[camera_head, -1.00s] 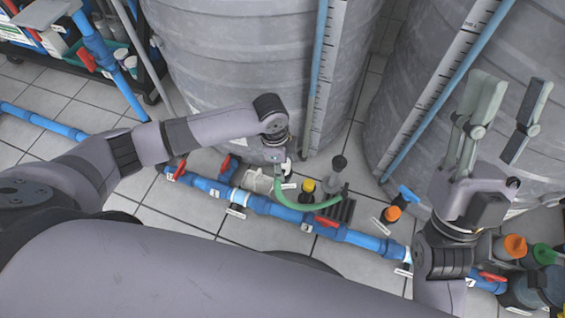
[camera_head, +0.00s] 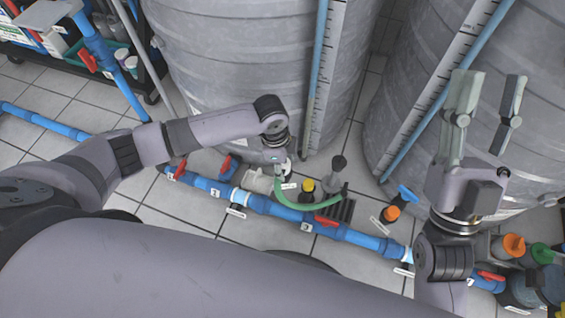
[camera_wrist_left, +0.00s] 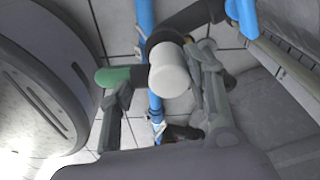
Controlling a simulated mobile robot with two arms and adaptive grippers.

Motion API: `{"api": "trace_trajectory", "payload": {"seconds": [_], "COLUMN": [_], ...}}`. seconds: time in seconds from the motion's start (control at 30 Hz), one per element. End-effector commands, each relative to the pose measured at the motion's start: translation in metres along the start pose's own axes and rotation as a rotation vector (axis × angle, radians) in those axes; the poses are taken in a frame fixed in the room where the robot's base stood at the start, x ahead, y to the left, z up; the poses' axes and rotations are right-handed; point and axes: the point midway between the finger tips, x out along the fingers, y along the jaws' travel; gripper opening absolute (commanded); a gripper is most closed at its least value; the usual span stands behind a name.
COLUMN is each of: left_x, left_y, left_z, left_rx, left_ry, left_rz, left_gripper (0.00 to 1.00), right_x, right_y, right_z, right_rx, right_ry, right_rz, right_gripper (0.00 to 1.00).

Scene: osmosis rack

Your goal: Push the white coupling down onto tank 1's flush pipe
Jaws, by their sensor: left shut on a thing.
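The white coupling (camera_wrist_left: 172,73) is a short pale cylinder between the fingers of my left gripper (camera_wrist_left: 165,95) in the left wrist view. The green hose (camera_head: 295,204) curves from there to the right. The flush pipe under the coupling cannot be made out. My right gripper (camera_head: 490,85) is raised, open and empty in front of the right tank.
A blue pipe line (camera_head: 265,207) with red-handled valves (camera_head: 326,221) runs along the floor. Yellow (camera_head: 307,186) and orange-capped (camera_head: 390,213) fittings stand near it. A dark grey elbow pipe (camera_wrist_left: 190,20) lies close to the coupling.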

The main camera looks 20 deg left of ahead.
Motion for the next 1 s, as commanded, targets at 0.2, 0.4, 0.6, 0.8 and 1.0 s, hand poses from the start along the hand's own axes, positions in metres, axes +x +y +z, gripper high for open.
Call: {"api": "trace_trajectory", "payload": {"seconds": [0.2,0.4,0.6,0.8,1.0], "left_x": [0.000,0.000,0.000,0.000,0.003], "left_y": [0.000,0.000,0.000,0.000,0.000], "left_z": [0.000,0.000,0.000,0.000,0.000], "left_rx": [0.000,0.000,0.000,0.000,0.000], "left_ry": [0.000,0.000,0.000,0.000,0.000], "left_rz": [0.000,0.000,0.000,0.000,0.000], "left_gripper": [0.22,0.22,0.22,0.22,0.22], "right_x": [0.001,0.002,0.001,0.001,0.000], "right_y": [0.001,0.001,0.001,0.001,0.001], "right_z": [0.006,0.011,0.013,0.013,0.009], "right_rx": [-0.003,-0.004,-0.004,-0.004,-0.004], "right_ry": [-0.033,-0.061,-0.072,-0.069,-0.052], "right_rz": [0.000,0.001,0.001,0.002,0.001], "right_gripper": [0.40,0.40,0.40,0.40,0.40]}}
